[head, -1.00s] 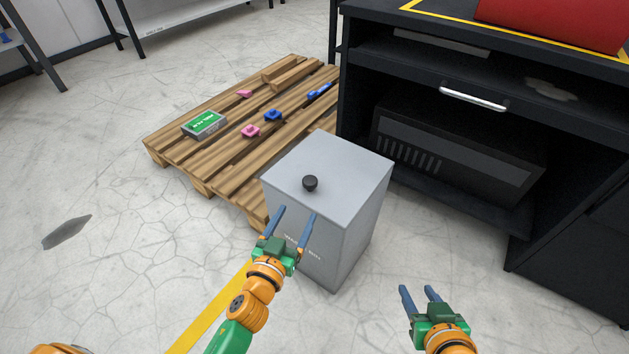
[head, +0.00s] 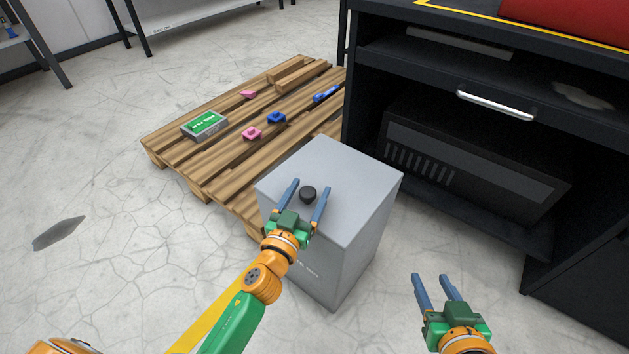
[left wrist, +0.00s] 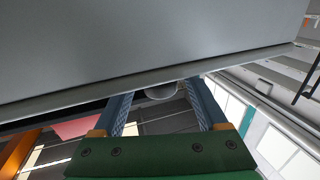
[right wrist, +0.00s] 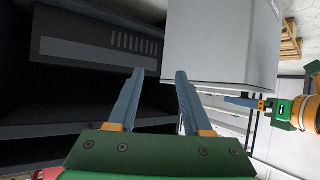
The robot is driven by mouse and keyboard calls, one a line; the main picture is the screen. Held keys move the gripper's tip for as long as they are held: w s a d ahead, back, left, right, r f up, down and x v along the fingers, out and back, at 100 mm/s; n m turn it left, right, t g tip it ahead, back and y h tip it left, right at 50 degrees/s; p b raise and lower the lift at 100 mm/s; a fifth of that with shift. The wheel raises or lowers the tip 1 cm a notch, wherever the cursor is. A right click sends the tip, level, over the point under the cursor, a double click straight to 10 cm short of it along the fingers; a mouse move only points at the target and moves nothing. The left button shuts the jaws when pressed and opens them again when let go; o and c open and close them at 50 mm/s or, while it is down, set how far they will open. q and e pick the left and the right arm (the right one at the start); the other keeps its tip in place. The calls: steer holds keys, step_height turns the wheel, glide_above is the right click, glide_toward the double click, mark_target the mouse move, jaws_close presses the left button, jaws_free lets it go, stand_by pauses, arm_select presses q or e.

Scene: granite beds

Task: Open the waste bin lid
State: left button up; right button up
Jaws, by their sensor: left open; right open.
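The grey waste bin (head: 345,250) stands on the floor with its flat lid (head: 345,175) lying shut on top. A round black knob (head: 308,194) sits on the lid. My left gripper (head: 307,189) is open, its two blue fingers on either side of the knob in the head view. In the left wrist view the knob (left wrist: 160,92) shows between the open fingers, beyond the lid edge; I cannot tell if they touch it. My right gripper (head: 433,280) is open and empty, right of the bin. The bin (right wrist: 222,45) also shows in the right wrist view.
A black workbench (head: 400,60) with a silver handle (head: 495,105) stands close on the right. Floor (head: 100,270) at the left is mostly clear.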

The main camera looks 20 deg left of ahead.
mark_target(331, 176)
arm_select(q)
steer(key=shift+w+d+f, duration=0.1)
steer(key=shift+w, duration=1.55)
jaws_close()
arm_select(e)
steer(key=shift+w+a+r+t+y, duration=0.15)
steer(key=shift+w+r+t, duration=0.25)
steer(key=shift+r, duration=0.25)
steer(key=shift+w+a+r+t+y, duration=0.15)
steer(key=shift+w+r+t, duration=0.2)
steer(key=shift+r, duration=0.25)
